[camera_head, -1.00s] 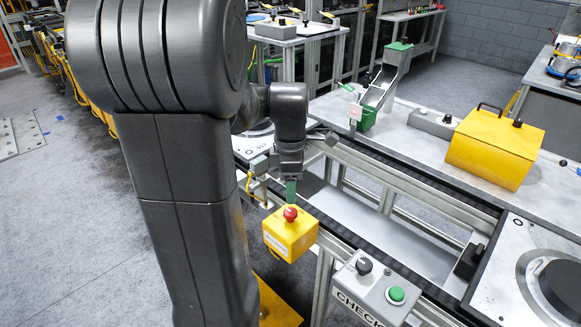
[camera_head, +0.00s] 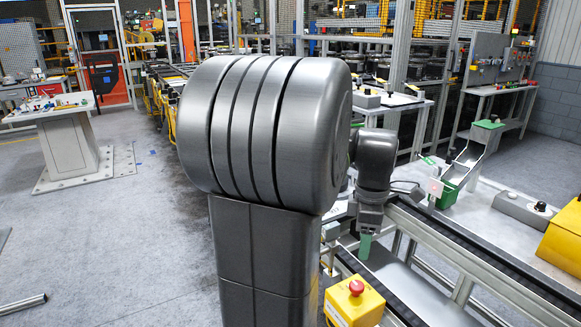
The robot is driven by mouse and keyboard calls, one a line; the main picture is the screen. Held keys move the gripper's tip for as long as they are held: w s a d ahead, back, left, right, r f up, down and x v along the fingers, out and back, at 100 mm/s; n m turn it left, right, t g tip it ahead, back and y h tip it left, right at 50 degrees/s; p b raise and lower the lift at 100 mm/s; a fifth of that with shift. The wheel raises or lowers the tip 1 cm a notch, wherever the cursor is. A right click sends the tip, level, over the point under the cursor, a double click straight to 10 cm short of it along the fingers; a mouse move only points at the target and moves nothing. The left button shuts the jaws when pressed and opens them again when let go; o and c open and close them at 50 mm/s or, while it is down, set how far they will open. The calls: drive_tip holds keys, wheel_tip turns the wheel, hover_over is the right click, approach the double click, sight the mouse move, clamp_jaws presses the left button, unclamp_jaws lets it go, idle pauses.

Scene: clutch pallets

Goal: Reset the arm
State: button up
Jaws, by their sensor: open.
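My gripper (camera_head: 366,246) hangs at the end of my dark grey arm, right of the picture's middle, with green fingertips pointing down. It is open, and I see nothing held in it. It is over the near side of the conveyor, above and just behind the yellow box with the red emergency button (camera_head: 355,302). My large rounded arm link fills the middle of the view and hides part of the arm and what lies behind it.
The conveyor (camera_head: 445,243) runs to the lower right. Beyond it stand a green bin with a chute (camera_head: 455,178), a grey switch box (camera_head: 525,209) and a yellow case (camera_head: 563,240). A workbench (camera_head: 62,108) stands at the far left. The grey floor (camera_head: 105,235) on the left is mostly clear.

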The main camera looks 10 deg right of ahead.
sight(357, 285)
wheel_tip(357, 285, down, 14)
drive_tip(key=shift+r, duration=0.2)
drive_tip(key=shift+r, duration=0.1)
idle(0.4)
